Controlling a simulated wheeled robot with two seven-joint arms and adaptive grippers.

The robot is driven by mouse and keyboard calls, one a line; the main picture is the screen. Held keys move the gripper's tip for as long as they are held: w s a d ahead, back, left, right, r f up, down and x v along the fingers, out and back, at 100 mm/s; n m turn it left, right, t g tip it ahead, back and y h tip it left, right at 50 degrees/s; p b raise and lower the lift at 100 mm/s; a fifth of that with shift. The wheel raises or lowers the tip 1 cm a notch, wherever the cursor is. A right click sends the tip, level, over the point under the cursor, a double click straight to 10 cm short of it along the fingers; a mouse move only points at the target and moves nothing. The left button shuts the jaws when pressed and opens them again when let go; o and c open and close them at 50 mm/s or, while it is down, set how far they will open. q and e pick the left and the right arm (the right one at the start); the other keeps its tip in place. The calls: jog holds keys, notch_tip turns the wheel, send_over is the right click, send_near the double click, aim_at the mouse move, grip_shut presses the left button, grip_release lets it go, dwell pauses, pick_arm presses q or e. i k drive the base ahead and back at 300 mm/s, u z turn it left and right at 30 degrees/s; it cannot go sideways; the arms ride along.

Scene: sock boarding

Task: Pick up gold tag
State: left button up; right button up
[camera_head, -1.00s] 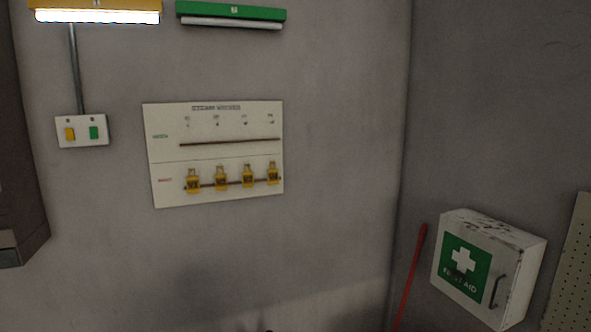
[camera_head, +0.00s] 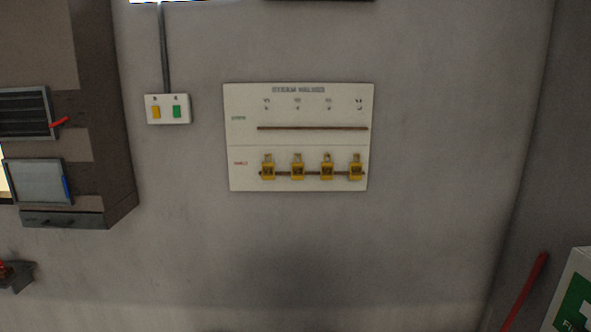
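The upper rail (camera_head: 312,128) is empty. The lettering on the tags is too small to read. Neither of my grippers shows in the head view.
A switch plate (camera_head: 168,109) with a yellow and a green switch is on the wall left of the board. A dark cabinet (camera_head: 104,120) juts out at the left. A green and white first aid box (camera_head: 575,300) and a red bar (camera_head: 527,290) are at the lower right.

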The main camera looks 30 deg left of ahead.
aim_at(356, 168)
jog(key=u, duration=1)
jog(key=i, duration=1.05)
jog(key=z, duration=1.65)
